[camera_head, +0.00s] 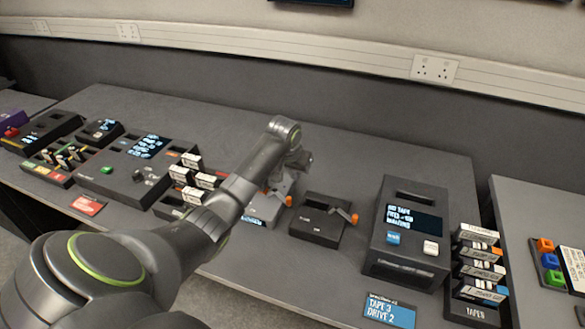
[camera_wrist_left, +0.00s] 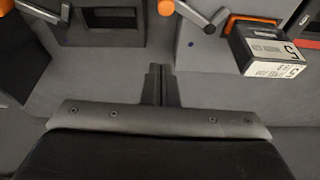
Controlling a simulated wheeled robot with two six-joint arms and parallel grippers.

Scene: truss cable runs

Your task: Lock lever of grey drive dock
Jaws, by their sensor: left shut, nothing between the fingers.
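The grey drive dock (camera_head: 262,211) stands mid-table in the head view, partly hidden behind my left arm. Its lever ends in an orange knob (camera_head: 288,201) at the dock's right side. In the left wrist view the grey dock (camera_wrist_left: 198,52) is at the top, right of centre. Its grey lever (camera_wrist_left: 196,16) runs sideways to an orange knob (camera_wrist_left: 166,7). My left gripper (camera_head: 304,160) is above and behind the dock in the head view. In the left wrist view its fingers (camera_wrist_left: 160,72) are shut and empty, apart from the knob. My right gripper is not in view.
A black dock (camera_head: 318,222) with its own orange-knobbed lever stands close on the right. A tape machine (camera_head: 408,235) and a tape rack (camera_head: 476,272) are further right. A labelled tape (camera_wrist_left: 270,58) juts out near the grey dock. The table behind the docks is clear.

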